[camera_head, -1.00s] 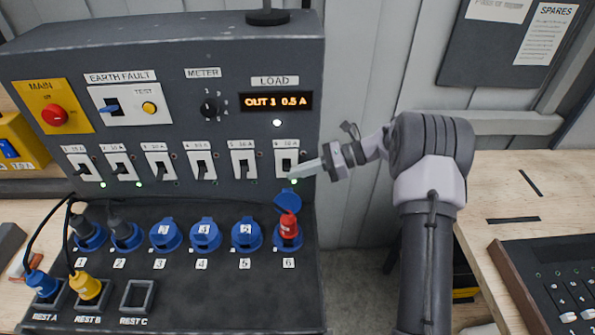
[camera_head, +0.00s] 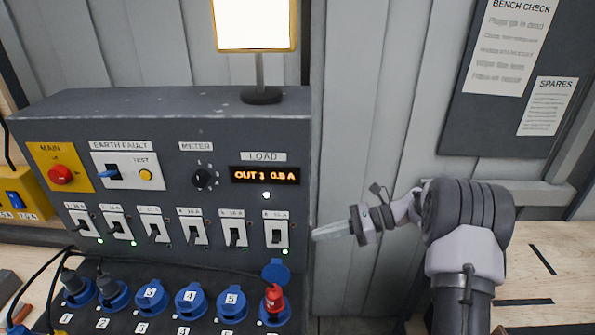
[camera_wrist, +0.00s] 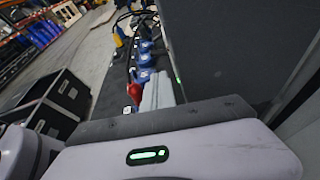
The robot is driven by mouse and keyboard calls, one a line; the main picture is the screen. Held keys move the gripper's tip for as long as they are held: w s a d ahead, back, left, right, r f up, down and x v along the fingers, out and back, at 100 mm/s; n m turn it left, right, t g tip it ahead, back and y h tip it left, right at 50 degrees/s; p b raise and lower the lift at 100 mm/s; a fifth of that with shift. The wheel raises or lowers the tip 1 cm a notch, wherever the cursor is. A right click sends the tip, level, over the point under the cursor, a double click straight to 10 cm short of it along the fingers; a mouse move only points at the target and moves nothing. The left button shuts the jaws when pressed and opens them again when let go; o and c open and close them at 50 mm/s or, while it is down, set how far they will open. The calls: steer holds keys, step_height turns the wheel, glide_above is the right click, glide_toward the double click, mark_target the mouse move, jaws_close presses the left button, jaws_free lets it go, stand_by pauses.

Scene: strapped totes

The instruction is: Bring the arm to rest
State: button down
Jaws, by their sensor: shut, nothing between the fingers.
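My gripper (camera_head: 326,232) is shut and empty. In the head view it points left, just right of the dark panel's (camera_head: 140,112) right edge and the switch for outlet 6 (camera_head: 276,232). I cannot tell from the picture how far it stands from the panel. My arm is bent, with the elbow at the right. In the wrist view the pale fingers (camera_wrist: 157,92) show beside a red plug (camera_wrist: 134,93), with a lit green bar on my own wrist below.
A red plug (camera_head: 274,300) sits in socket 6. Dark plugs fill sockets 1 and 2, with cables at left. A lamp-like lit sign (camera_head: 255,25) stands on the panel. A wooden bench (camera_head: 540,262) lies at right. A black case (camera_wrist: 62,105) shows in the wrist view.

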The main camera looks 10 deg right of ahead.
steer(key=s+a+r+n+g+h+b, duration=0.1)
steer(key=s+a+r+n+h+b, duration=0.25)
steer(key=s, duration=0.35)
steer(key=s+a+r+n+h+b, duration=0.25)
steer(key=s+a+n, duration=0.2)
steer(key=s, duration=0.35)
steer(key=s+d+f+n+t+h+b, duration=0.1)
steer(key=s+n+t+h+b, duration=0.1)
steer(key=s, duration=0.5)
steer(key=s+d+f+n+t+h+b, duration=0.1)
steer(key=s+d+n+t+h+b, duration=0.1)
steer(key=s+n, duration=0.4)
steer(key=shift+s+f+n+t+h, duration=0.35)
steer(key=shift+s+h, duration=0.55)
steer(key=shift+s, duration=0.3)
